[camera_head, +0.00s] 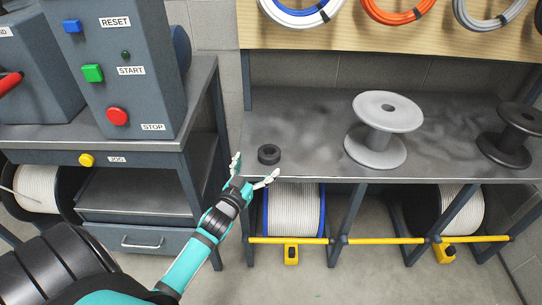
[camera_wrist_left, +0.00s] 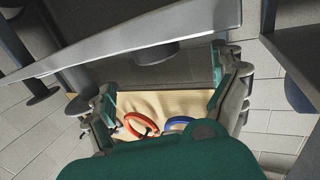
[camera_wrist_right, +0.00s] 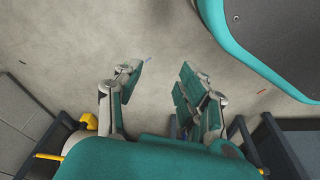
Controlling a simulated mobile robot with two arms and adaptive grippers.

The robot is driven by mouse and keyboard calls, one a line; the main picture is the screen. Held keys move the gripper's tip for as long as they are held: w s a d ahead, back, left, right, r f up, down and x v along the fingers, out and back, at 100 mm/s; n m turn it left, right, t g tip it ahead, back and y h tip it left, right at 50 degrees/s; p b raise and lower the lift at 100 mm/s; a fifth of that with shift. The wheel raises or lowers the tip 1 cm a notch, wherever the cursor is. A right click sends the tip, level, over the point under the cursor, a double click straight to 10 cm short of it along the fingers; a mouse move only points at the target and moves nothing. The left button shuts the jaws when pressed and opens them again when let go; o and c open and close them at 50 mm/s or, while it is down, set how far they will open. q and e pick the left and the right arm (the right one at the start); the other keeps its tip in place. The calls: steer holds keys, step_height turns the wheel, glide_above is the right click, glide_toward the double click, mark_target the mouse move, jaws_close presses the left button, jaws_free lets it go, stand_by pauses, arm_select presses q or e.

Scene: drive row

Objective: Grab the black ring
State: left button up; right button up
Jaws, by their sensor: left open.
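The black ring (camera_head: 269,154) lies flat on the grey bench (camera_head: 310,165), close to its front edge and left end. My left gripper (camera_head: 256,168) is open, its two fingers spread just in front of the ring. The ring is not between closed fingers. In the left wrist view, the open left gripper (camera_wrist_left: 167,85) frames a short dark round thing by the bench edge, which appears to be the ring (camera_wrist_left: 155,53). My right gripper (camera_wrist_right: 160,75) shows only in its own wrist view, open and empty over the floor.
A grey spool (camera_head: 384,130) and a black spool (camera_head: 516,130) stand right of the ring. Coils such as the orange one (camera_head: 398,8) hang above. A control box (camera_head: 120,65) stands on the left table. Wire reels and a yellow bar (camera_head: 385,241) are below the bench.

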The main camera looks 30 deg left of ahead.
mark_target(272, 146)
arm_select(q)
steer(key=w, duration=0.3)
steer(key=shift+w+a+f, duration=0.1)
steer(key=shift+w+a, duration=0.15)
steer(key=shift+w, duration=0.05)
steer(key=w, duration=0.1)
steer(key=w+b, duration=0.1)
steer(key=w, duration=0.2)
steer(key=shift+w+a+f, duration=0.2)
steer(key=shift+f, duration=0.05)
steer(key=shift+w, duration=0.25)
steer(key=shift+r, duration=0.1)
arm_select(e)
steer(key=r, duration=0.1)
steer(key=w+r, duration=0.1)
steer(key=r, duration=0.1)
steer(key=w+r, duration=0.1)
steer(key=shift+a+r, duration=0.15)
steer(key=shift+r, duration=0.25)
arm_select(q)
steer(key=shift+c, duration=0.4)
steer(key=c, duration=1.1)
steer(key=shift+c, duration=0.8)
steer(key=shift+r, duration=0.1)
